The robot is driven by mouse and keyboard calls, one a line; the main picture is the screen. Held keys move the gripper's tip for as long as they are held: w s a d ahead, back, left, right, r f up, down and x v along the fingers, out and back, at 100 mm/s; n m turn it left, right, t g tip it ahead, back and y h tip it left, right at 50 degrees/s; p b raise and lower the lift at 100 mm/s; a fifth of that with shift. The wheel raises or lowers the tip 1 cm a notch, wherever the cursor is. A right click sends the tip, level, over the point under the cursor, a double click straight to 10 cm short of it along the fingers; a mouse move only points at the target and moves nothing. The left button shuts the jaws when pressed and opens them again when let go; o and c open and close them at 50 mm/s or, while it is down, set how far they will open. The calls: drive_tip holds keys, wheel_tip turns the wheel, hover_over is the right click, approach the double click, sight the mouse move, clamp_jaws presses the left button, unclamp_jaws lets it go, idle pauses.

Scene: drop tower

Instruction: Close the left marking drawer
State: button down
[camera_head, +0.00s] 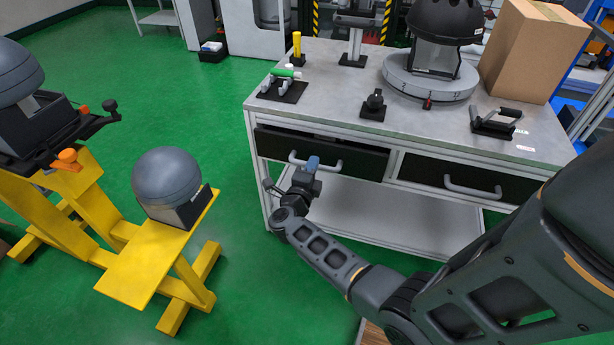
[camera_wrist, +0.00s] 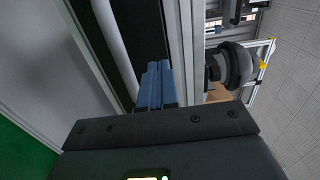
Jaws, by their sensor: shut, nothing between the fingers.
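The left marking drawer (camera_head: 340,157) is a dark front with a grey bar handle (camera_head: 328,165) under the workbench top. It stands slightly open, with a gap showing along its top edge. My gripper (camera_head: 310,163) is at the drawer front, over the left part of the handle. Its blue fingers are shut with nothing between them. In the wrist view the fingertips (camera_wrist: 156,84) lie beside the pale handle bar (camera_wrist: 118,45) and close to the dark drawer front (camera_wrist: 151,28). I cannot tell whether they touch it.
The right drawer (camera_head: 450,177) looks closed. The bench top (camera_head: 330,101) carries a grey turntable (camera_head: 430,84) with a black helmet (camera_head: 445,20), a cardboard box (camera_head: 533,50) and small tools. A yellow stand (camera_head: 150,265) with a grey dome is on the left. Green floor between is clear.

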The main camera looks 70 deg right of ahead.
sight(321, 147)
drive_tip(key=shift+w+d, duration=0.2)
drive_tip(key=shift+d, duration=2.5)
drive_tip(key=d+b, duration=0.2)
drive_tip(key=d, duration=0.1)
drive_tip(key=shift+w+d+f, duration=0.15)
drive_tip(key=shift+d, duration=0.5)
drive_tip(key=shift+r, duration=0.3)
drive_tip(key=shift+d, duration=0.1)
